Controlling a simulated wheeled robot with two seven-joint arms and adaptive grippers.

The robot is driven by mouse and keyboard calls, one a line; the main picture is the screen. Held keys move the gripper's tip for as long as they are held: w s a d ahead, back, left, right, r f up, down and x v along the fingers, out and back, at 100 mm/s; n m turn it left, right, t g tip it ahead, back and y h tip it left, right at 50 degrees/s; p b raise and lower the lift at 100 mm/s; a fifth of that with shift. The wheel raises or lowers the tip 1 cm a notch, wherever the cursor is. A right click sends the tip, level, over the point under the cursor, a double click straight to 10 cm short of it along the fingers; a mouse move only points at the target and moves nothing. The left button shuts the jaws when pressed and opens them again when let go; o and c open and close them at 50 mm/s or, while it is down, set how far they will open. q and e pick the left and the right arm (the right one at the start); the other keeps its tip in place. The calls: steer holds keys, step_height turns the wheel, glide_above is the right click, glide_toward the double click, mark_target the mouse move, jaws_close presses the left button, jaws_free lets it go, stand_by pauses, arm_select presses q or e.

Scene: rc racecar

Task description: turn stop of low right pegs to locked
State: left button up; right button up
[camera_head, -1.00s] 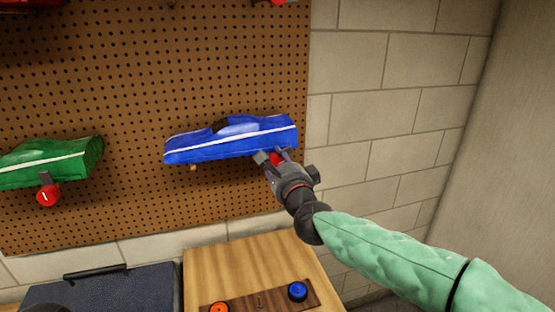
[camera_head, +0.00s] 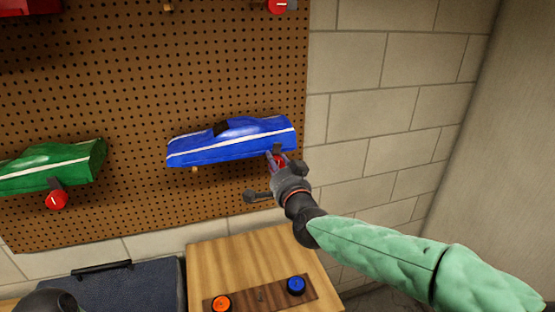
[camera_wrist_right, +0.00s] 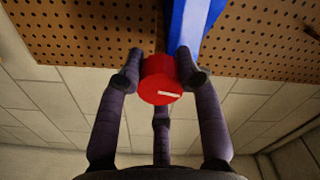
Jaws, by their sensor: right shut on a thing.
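The blue car (camera_head: 232,143) rests against the pegboard in the head view, low on its right side. The red round stop (camera_wrist_right: 160,80) under its right end sits between the fingers of my right gripper (camera_head: 279,161). In the right wrist view the fingers (camera_wrist_right: 157,78) are shut on the stop's sides. A short white mark on its face lies nearly level in that view. The head view shows only a little red, as the fingers cover the rest. My left gripper is not seen; a dark rounded part at the bottom left may be my left arm.
A green car (camera_head: 50,165) with its own red stop (camera_head: 56,200) hangs at the left. Another red stop (camera_head: 278,5) is at the top. Below are a wooden box (camera_head: 235,262) with orange and blue buttons and a dark case (camera_head: 125,290). Block wall (camera_head: 385,110) lies right of the board.

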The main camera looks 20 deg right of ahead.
steer(key=shift+a+f+n+p, duration=0.1)
steer(key=shift+f+n+p, duration=0.2)
steer(key=shift+n, duration=0.5)
steer(key=shift+a+f+n+p, duration=0.1)
steer(key=shift+n+p, duration=0.25)
steer(key=shift+n, duration=0.45)
steer(key=shift+f, duration=0.2)
steer(key=o, duration=1.1)
steer(key=shift+o, duration=0.2)
steer(key=shift+a+r, duration=0.1)
steer(key=shift+r, duration=0.25)
steer(key=shift+s, duration=0.5)
steer(key=s, duration=1.1)
steer(key=shift+d, duration=0.3)
